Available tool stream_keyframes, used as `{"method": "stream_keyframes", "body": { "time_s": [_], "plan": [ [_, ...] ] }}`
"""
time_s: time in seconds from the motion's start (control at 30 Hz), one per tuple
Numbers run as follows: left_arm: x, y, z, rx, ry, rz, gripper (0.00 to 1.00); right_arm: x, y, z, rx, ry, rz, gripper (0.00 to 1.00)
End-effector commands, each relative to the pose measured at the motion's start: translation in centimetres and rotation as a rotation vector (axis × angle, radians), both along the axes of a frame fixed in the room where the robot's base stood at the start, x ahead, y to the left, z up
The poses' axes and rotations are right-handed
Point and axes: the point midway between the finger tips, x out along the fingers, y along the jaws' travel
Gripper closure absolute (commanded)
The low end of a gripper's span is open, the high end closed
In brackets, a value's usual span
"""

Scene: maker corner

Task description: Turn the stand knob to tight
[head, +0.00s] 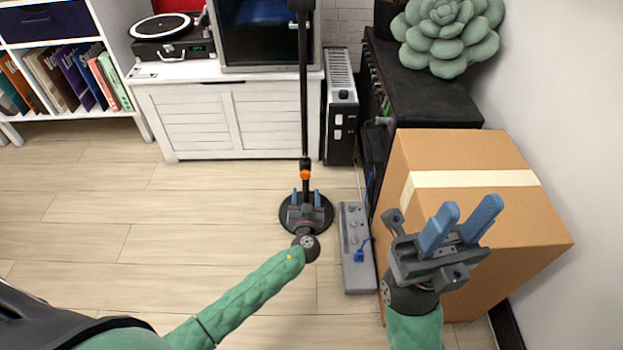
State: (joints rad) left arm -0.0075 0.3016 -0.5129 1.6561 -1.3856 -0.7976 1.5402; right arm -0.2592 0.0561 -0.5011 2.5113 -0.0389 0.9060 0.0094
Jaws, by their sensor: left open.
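A black stand has a tall pole (304,85) and a round base (286,213) on the wood floor. An orange knob (305,174) sits low on the pole. My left gripper (306,192) is open and empty, with its two blue fingers pointing away from me towards the knob. In the picture the knob shows just above and between the fingertips; I cannot tell the gap in depth. The gripper hides part of the base. My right gripper (470,204) is at the right, its blue fingers apart with nothing between them, in front of the cardboard box.
A cardboard box (540,215) stands at the right. A grey power strip (354,225) with a blue plug lies right of the stand. A white cabinet (190,120) and a heater (341,105) stand behind. The floor at left is clear.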

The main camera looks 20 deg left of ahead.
Motion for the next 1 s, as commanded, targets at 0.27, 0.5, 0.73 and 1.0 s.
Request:
{"method": "stream_keyframes", "body": {
  "time_s": [0.27, 0.5, 0.73, 1.0],
  "plan": [
    [0.4, 0.1, 0.0, -0.136, -0.038, 0.001, 0.44, -0.4, -0.2, -0.1, 0.013, -0.024, -0.001, 0.63],
    [3.1, 0.9, 0.0, -0.135, -0.038, 0.001, 0.44, -0.4, -0.1, -0.2, 0.013, -0.023, 0.003, 0.63],
    [6.0, 1.8, 0.0, -0.135, -0.037, 0.001, 0.44, -0.4, -0.1, -0.5, 0.009, -0.021, 0.002, 0.63],
    [7.5, 2.2, 0.0, -0.135, -0.036, 0.0, 0.44, -0.3, 0.0, -0.6, 0.006, -0.021, 0.002, 0.63]
  ]
}}
